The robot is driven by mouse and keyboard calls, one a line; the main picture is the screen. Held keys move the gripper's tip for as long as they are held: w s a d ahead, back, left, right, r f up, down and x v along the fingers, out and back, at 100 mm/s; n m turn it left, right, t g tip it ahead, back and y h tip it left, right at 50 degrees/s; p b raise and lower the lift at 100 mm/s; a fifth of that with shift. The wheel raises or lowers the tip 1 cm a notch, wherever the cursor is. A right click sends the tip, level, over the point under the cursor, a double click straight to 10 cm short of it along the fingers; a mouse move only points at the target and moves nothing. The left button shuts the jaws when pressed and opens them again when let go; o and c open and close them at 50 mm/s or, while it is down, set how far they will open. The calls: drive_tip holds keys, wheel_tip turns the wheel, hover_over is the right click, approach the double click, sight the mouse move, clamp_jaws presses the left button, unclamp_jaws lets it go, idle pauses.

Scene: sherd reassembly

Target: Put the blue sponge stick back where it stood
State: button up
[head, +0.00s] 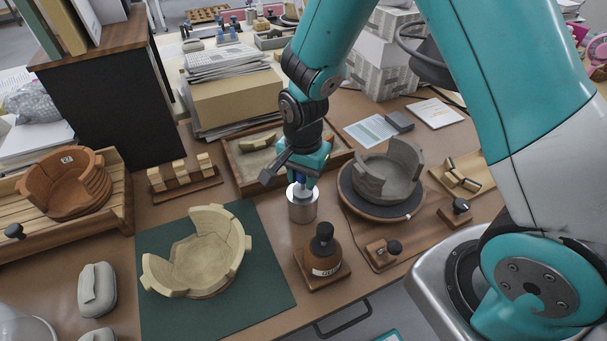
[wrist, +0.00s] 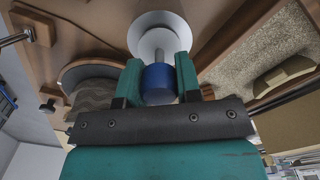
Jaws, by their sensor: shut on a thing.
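The blue sponge stick (wrist: 158,84) is between the two fingers of my gripper (wrist: 159,78) in the wrist view, which is shut on its blue part. Its pale shaft points to a round, light metal cup (wrist: 150,22). In the head view the cup (head: 302,205) stands upright on the table, right below my gripper (head: 305,179). Only a little blue of the stick shows there. The shaft's lower end is at the cup's mouth; I cannot tell how deep it goes.
A brown bottle (head: 323,252) on a wooden base stands in front of the cup. A grey bowl (head: 388,175) on a turntable is to the right. A sand tray (head: 238,160) is behind. A cream bowl (head: 205,256) sits on a green mat (head: 265,290) to the left.

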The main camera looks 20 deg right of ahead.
idle(0.4)
drive_tip(key=o, duration=0.8)
wheel_tip(320, 180, up, 17)
drive_tip(key=shift+r, duration=0.15)
drive_tip(key=s+a+r+n+y, duration=0.1)
drive_tip(key=s+n, duration=0.4)
drive_tip(key=s, duration=0.1)
drive_tip(key=s+a+r+n+y, duration=0.1)
drive_tip(key=s+a+r+n, duration=0.1)
drive_tip(key=s+n, duration=0.4)
drive_tip(key=s+a+r+n+y, duration=0.2)
drive_tip(key=s+n, duration=0.4)
drive_tip(key=shift+s+r, duration=0.25)
drive_tip(key=shift+s, duration=0.15)
